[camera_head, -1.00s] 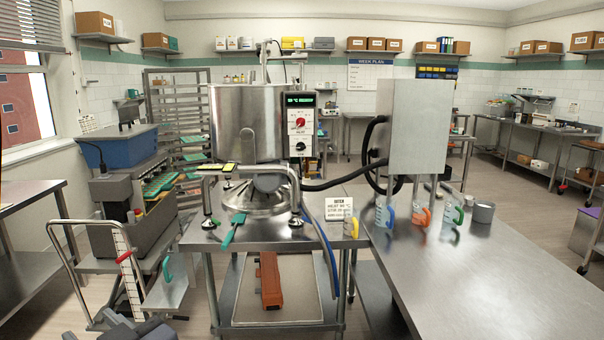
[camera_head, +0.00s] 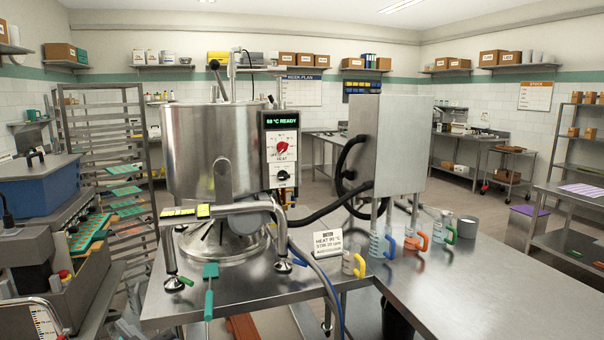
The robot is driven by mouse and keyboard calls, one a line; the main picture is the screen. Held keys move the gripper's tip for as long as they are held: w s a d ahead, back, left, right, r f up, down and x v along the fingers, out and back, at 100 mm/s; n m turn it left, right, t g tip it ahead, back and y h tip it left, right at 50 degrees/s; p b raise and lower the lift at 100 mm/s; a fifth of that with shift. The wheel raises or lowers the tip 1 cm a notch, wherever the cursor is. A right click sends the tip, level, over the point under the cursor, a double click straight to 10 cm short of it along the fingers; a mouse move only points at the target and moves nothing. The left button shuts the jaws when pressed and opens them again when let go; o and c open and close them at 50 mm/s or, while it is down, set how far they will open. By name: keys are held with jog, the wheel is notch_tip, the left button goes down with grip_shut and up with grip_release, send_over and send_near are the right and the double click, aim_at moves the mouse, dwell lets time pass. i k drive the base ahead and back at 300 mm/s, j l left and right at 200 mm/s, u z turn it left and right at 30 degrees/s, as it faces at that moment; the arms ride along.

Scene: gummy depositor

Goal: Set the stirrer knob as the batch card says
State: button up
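The steel depositor kettle (camera_head: 210,150) stands on a steel table. Its control panel (camera_head: 282,160) is on its right side, with a green display (camera_head: 281,120) that ends in "READY". Below it is a red knob (camera_head: 282,147) marked HEAT. Under that is a small dark knob on a white plate, seemingly the stirrer knob (camera_head: 283,175); its setting is too small to read. The batch card (camera_head: 328,242) stands on the table to the right of the kettle, with a HEAT line and a STIR line; the figures are not surely legible. My gripper is not in view.
A dark hose (camera_head: 335,202) runs between kettle and cabinet. A teal-handled tool (camera_head: 210,290) juts over the table's front edge. The right-hand table (camera_head: 490,285) is mostly bare.

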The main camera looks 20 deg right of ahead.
aim_at(282, 175)
jog(key=i+l+z, duration=0.2)
jog(key=i+z, duration=0.2)
jog(key=i, duration=0.15)
jog(key=i+z, duration=0.4)
jog(key=i, duration=0.15)
jog(key=i+z, duration=0.4)
jog(key=i, duration=0.2)
